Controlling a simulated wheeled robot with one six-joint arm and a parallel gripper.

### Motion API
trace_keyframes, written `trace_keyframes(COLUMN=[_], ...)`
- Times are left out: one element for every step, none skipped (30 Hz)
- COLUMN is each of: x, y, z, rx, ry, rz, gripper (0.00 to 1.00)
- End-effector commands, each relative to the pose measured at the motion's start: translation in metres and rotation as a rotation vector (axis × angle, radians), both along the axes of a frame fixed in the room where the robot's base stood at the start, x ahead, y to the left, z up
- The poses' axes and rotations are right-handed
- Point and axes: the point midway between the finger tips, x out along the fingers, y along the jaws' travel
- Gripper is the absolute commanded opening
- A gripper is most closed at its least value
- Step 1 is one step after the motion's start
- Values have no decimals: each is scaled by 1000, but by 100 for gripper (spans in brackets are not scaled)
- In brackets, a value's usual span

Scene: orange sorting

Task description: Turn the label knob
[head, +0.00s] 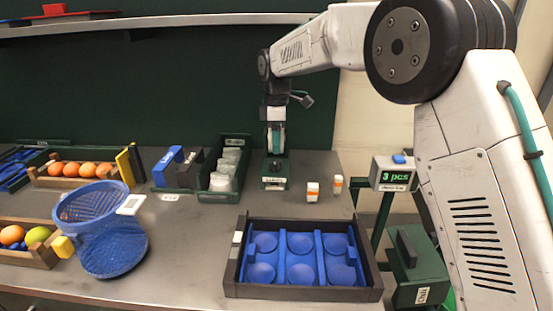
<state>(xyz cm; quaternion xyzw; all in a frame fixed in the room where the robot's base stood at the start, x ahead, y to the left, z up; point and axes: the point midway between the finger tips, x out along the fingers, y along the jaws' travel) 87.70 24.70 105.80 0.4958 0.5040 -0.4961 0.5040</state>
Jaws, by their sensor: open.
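I cannot tell whether the fingers touch anything there. A display (394,176) reading "3 pcs", with a blue button on top, stands to the right.
A black crate (303,292) with blue round pockets sits in front. A blue basket (105,205) and wooden orange crates (40,181) are at left.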

Motion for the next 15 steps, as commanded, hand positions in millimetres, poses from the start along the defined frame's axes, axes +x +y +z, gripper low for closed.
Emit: trace_keyframes(x=[-1,-1,-1,-1,-1,-1,-1,-1,-1,-1,-1,-1,-1,-1,-1], y=[0,0,-1,-1,-1,-1,-1,-1,-1,-1,-1,-1,-1,-1,-1], z=[-8,-12,-19,-24,-29,-36,-40,-45,-50,-54,-57,-60,-62,-63,-65], rx=[-1,-1,-1,-1,-1,-1,-1,-1,-1,-1,0,0,0,0,0], ry=[2,2,3,3,2,2,2,2,3,2,1,0,0,0,0], rz=[0,-1,-1,-1,-1,-2,-2,-2,-2,-3,-3,-3,-3,-3,-3], gripper=[60,60,60,60,60,60,60,60,60,60,60,60,60,60,60])
